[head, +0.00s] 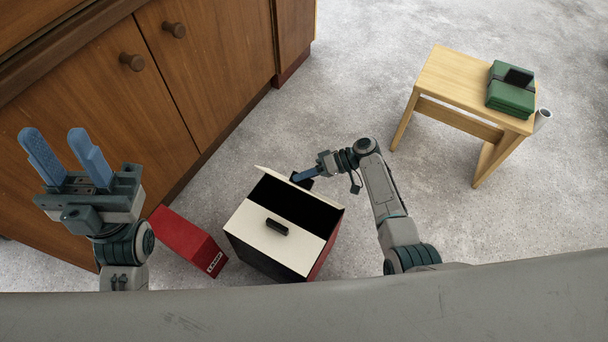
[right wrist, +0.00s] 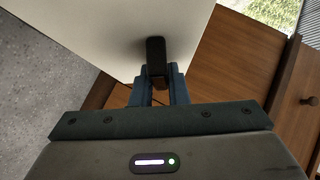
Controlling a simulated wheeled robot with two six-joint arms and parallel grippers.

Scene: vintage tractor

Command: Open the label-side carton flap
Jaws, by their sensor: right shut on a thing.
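The carton (head: 320,258) stands on the floor, with dark and red sides and a dark opening on top. Its near cream flap (head: 262,243) lies flat over part of the top, with a black handle (head: 277,226) on it. The far flap (head: 272,173) stands raised, seen nearly edge-on; its pale face fills the upper left of the right wrist view (right wrist: 95,35). My right gripper (head: 302,177) is shut on that flap's black handle (right wrist: 156,58). My left gripper (head: 66,160) is open and empty, raised at the left, away from the carton. I cannot see which side bears a label.
A red box (head: 188,241) with small white lettering lies close left of the carton. A wooden cabinet (head: 150,85) stands behind at left. A wooden stool (head: 460,80) with a green bundle (head: 512,92) is at right. Grey floor between is clear.

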